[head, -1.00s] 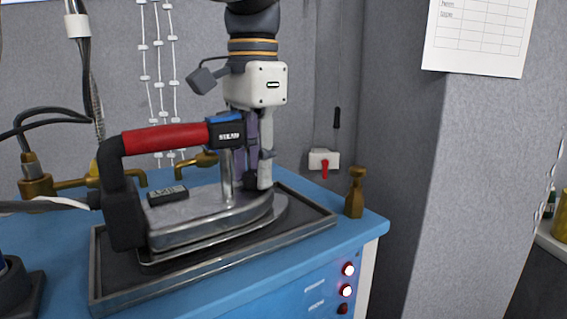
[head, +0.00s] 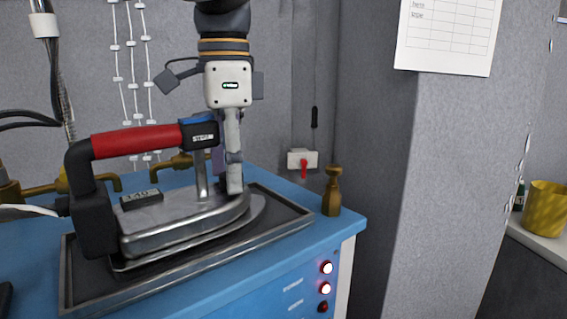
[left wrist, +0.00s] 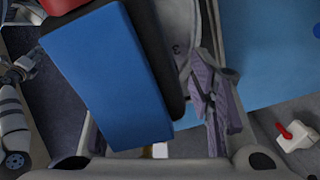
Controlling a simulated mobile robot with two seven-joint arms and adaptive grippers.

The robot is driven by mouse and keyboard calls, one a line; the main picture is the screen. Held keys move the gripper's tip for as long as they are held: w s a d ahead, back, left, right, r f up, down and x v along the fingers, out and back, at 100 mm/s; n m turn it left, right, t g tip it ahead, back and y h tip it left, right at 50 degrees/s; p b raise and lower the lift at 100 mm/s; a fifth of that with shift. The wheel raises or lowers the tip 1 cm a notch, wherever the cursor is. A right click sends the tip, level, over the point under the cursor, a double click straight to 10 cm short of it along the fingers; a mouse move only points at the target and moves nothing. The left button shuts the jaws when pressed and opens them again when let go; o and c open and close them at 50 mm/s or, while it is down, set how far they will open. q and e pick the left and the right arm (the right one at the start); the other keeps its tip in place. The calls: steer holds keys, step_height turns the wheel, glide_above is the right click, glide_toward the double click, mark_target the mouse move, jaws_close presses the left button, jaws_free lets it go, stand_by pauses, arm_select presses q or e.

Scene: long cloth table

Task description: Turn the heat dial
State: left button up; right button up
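A steam iron with a red handle (head: 135,142) and a metal soleplate (head: 185,227) rests on a dark tray (head: 285,228) on the blue table. A blue steam button block (head: 199,132) sits at the handle's front end; it fills much of the left wrist view (left wrist: 108,75). My left gripper (head: 232,190) points down at the iron's front, beside the metal post. No heat dial shows clearly; a grey surface marked "3" (left wrist: 177,48) is partly visible beside a purple finger pad in the left wrist view. The block hides the other finger, so the gap is unclear. My right gripper is not in view.
A brass fitting (head: 332,192) stands at the blue table's (head: 255,280) back right corner. A white box with a red lever (head: 303,160) is on the wall behind. Lit red lamps (head: 326,268) are on the front panel. Cables (head: 55,85) hang at the left.

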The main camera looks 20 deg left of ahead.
arm_select(q)
step_height(320, 180, up, 12)
steer(key=shift+s, duration=0.15)
stand_by(0.4)
steer(key=shift+s+d, duration=0.1)
steer(key=shift+d, duration=0.05)
